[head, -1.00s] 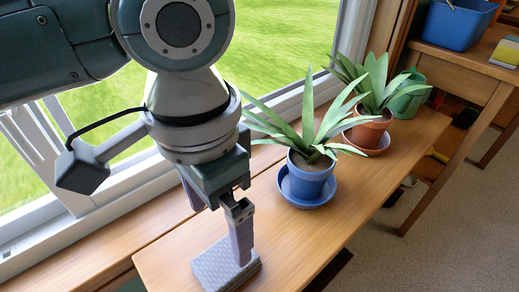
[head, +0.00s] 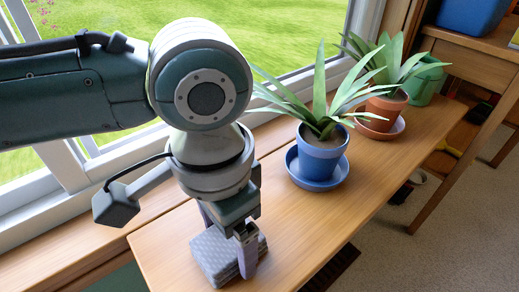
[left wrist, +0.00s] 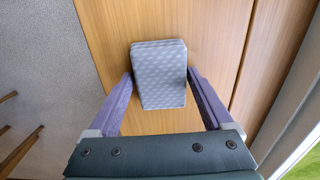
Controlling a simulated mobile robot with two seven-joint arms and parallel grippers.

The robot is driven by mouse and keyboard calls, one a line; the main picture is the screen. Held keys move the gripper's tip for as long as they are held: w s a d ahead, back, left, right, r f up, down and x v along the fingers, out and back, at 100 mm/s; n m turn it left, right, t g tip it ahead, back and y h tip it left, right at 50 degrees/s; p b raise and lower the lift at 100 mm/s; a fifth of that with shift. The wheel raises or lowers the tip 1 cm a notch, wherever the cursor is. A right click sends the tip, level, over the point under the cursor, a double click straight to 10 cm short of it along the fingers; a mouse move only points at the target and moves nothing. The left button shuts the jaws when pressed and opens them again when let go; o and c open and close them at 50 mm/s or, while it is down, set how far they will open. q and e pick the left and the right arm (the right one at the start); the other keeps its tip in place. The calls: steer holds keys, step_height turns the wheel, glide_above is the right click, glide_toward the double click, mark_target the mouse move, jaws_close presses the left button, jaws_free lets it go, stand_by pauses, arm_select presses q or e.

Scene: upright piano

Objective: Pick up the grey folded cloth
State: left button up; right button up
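The grey folded cloth (head: 217,260) is a thick patterned block lying on the wooden bench near its front end. My left gripper (head: 228,250) points down over it, with one purple finger on the near side and the other partly hidden behind. In the left wrist view the cloth (left wrist: 160,80) sits between the two fingers of the left gripper (left wrist: 159,75). The fingers are wide apart, one along each side, with the tips very close to the cloth's edges. I cannot tell whether they touch it. My right gripper is in neither view.
A blue potted plant on a saucer (head: 318,180) stands on the wooden bench (head: 300,232) right of the gripper. Behind it are a terracotta pot (head: 384,108) and a green watering can (head: 426,78). The window (head: 290,40) borders the bench. Bench between cloth and blue pot is clear.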

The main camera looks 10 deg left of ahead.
arm_select(q)
steer(key=c, duration=0.9)
steer(key=shift+r, duration=0.1)
steer(key=shift+c, duration=0.2)
step_height(320, 180, up, 10)
steer(key=p, duration=0.5)
steer(key=o, duration=0.8)
steer(key=c, duration=0.6)
steer(key=shift+c, duration=0.2)
